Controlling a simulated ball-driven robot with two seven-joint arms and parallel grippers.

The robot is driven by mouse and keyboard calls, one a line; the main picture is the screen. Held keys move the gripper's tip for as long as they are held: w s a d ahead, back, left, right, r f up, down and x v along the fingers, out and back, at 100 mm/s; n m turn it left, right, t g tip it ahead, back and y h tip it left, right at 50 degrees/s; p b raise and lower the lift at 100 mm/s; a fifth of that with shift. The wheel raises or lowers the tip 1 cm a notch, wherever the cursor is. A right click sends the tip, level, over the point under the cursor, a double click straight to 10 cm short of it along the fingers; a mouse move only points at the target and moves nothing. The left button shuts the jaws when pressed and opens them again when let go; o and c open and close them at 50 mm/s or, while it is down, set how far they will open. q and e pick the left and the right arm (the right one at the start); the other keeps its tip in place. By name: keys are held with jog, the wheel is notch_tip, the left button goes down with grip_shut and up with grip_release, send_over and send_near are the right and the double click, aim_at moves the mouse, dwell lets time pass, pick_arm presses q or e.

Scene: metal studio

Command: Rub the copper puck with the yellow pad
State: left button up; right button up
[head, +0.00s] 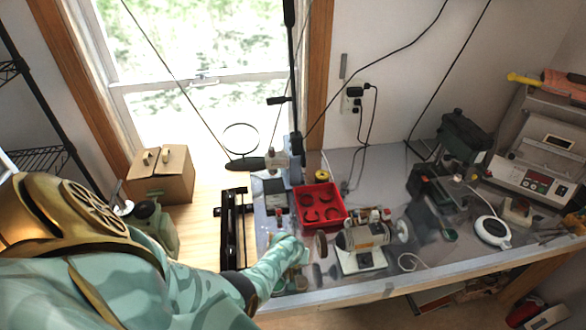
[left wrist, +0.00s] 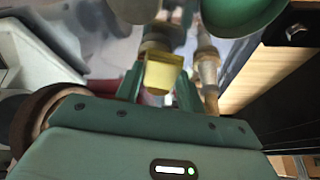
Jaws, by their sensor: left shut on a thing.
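The yellow pad (left wrist: 165,72) is a small yellow block between the green fingers of my left gripper (left wrist: 158,88) in the left wrist view. The gripper is shut on it. In the head view my left gripper (head: 292,252) is over the near left end of the metal bench, and the pad cannot be made out there. I cannot pick out the copper puck in either view; it may be hidden by my arm or too small to tell. My right gripper is not in view.
A red tray (head: 341,216) with several dark rings lies behind my left gripper. A bench polisher (head: 362,240) with wheels stands just right of it. A green machine (head: 465,135) and a grey panel unit (head: 540,160) stand farther right. A cardboard box (head: 160,180) is at left.

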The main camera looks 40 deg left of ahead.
pick_arm(q)
notch_tip(320, 180, up, 5)
jog(key=p, duration=0.4)
jog(key=shift+f, duration=0.2)
jog(key=shift+r, duration=2.15)
jog(key=shift+w, duration=0.15)
jog(key=shift+d+f, duration=0.15)
jog(key=shift+d, duration=0.25)
notch_tip(320, 180, down, 6)
jog(key=b, duration=0.6)
jog(key=shift+b, duration=0.4)
jog(key=shift+w+f+b, duration=0.1)
jog(key=shift+f+b, duration=0.7)
jog(key=shift+f, duration=0.25)
